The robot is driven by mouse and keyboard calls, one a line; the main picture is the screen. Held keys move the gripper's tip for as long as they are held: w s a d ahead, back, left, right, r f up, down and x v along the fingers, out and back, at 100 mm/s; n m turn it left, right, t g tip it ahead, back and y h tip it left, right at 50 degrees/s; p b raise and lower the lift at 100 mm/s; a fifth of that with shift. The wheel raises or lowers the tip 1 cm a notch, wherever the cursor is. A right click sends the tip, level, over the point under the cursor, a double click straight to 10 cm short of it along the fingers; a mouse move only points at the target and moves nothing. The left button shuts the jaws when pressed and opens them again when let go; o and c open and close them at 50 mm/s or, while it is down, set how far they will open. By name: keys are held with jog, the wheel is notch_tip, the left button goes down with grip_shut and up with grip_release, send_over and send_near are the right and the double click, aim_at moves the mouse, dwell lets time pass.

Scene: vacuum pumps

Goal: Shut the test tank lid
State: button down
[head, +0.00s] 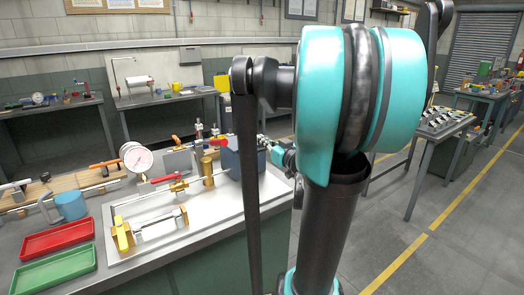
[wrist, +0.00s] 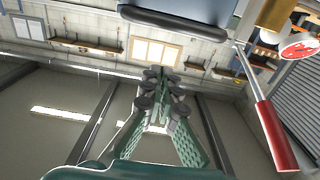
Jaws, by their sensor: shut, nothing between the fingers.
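A dark blue box (head: 238,162), which looks like the test tank, stands on the bench behind my arm. Part of it is hidden, and I cannot tell how its lid stands. My gripper shows in the wrist view (wrist: 160,84), its fingers together with nothing between them. In the head view, a teal part of my arm's end shows just right of the box; the fingertips are not clear there. In the wrist view, a dark blue-grey body with a rounded black edge (wrist: 178,20) lies beyond the fingertips, apart from them; it may be the tank or its lid.
A red-handled lever (wrist: 275,135) is close on the right in the wrist view. Open floor lies right.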

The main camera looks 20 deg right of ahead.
jog(key=s+d+f, duration=0.2)
jog(key=s+f, duration=0.2)
jog(key=s, duration=0.4)
jog(key=shift+s+d+f, duration=0.15)
jog(key=shift+d+f, duration=0.15)
jog(key=shift+f, duration=0.1)
